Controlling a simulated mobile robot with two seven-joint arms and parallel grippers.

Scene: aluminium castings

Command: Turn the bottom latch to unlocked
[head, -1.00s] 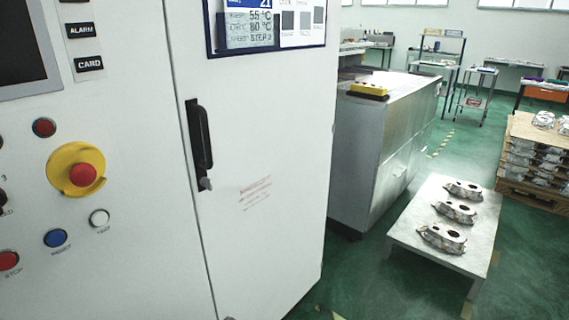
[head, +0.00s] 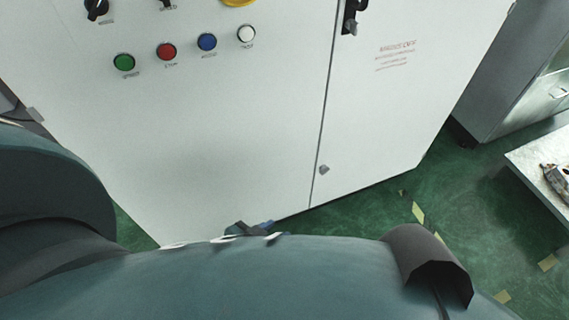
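The bottom latch (head: 323,170) is a small grey knob low on the white cabinet door (head: 390,110), beside the seam. It is too small to tell which way it is turned. The black door handle (head: 351,14) shows at the top edge, above the latch. My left gripper (head: 252,228) shows only as a small dark and blue piece over my blue-grey arm, low in the view, left of and below the latch and apart from it in the picture. Most of it is hidden, so its opening cannot be seen. My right gripper is not in view.
Green (head: 124,62), red (head: 166,51), blue (head: 207,41) and white (head: 246,33) buttons are on the cabinet's left panel. A metal table (head: 540,165) with a casting (head: 556,182) stands at the right. Green floor (head: 450,190) lies between it and the cabinet.

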